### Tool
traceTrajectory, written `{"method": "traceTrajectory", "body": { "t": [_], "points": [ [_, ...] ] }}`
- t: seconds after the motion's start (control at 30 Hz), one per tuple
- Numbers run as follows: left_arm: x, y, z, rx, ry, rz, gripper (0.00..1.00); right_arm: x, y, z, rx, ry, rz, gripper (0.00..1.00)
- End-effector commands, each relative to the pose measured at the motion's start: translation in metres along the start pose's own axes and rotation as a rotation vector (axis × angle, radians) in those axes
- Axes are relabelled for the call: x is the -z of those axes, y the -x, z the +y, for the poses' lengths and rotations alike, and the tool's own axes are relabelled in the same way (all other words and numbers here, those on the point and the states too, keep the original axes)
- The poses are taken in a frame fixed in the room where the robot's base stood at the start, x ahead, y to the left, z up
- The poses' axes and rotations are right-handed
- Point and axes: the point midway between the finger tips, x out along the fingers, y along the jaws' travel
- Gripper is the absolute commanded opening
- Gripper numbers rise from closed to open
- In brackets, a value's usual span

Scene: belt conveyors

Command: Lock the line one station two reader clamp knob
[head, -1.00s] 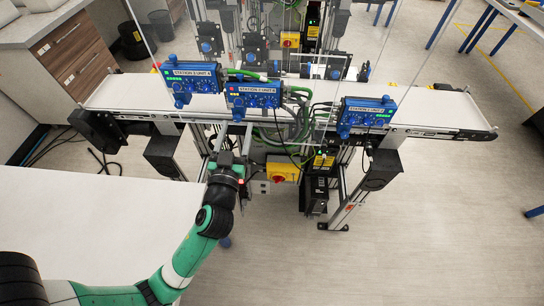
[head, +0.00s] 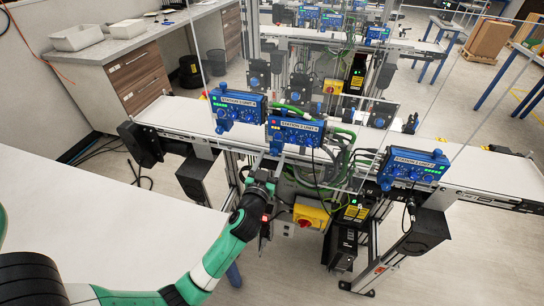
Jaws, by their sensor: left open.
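Three blue reader units stand along the near belt conveyor (head: 180,112): a left unit (head: 240,110), a middle unit (head: 296,130) and a right unit (head: 414,168). The left and middle labels appear to begin "STATION 2"; the right label is too small to read surely. Each has blue knobs on or below its front; I cannot tell their lock state. My left gripper (head: 266,166) is open and empty, pointing up just below the left end of the middle unit. I cannot tell whether it touches anything. My right gripper is not in view.
A yellow box with a red switch (head: 309,214) and green cables (head: 335,150) lie close right of my left gripper. A white tabletop (head: 90,215) fills the left front. Another conveyor line (head: 360,40) stands behind. Floor is clear at the lower right.

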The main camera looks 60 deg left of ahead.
Motion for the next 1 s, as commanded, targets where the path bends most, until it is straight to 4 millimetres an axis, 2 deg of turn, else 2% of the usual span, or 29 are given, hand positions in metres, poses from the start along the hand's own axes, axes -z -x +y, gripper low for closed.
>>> {"method": "traceTrajectory", "body": {
  "t": [0.1,0.37,0.73,1.0],
  "points": [
    [0.0,-0.0095,-0.0007,0.002,0.0,0.0,0.66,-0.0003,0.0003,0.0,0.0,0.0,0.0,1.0],
    [-0.0002,-0.0109,-0.0004,0.0,0.0,-0.001,0.66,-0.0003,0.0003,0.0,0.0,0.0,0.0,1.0],
    [-0.0001,-0.0106,-0.0003,0.0,0.0,0.0,0.0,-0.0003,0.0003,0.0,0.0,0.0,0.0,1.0],
    [0.0,-0.0105,-0.0003,0.0,-0.006,0.0,0.0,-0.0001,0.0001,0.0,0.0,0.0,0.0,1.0]
  ]
}}
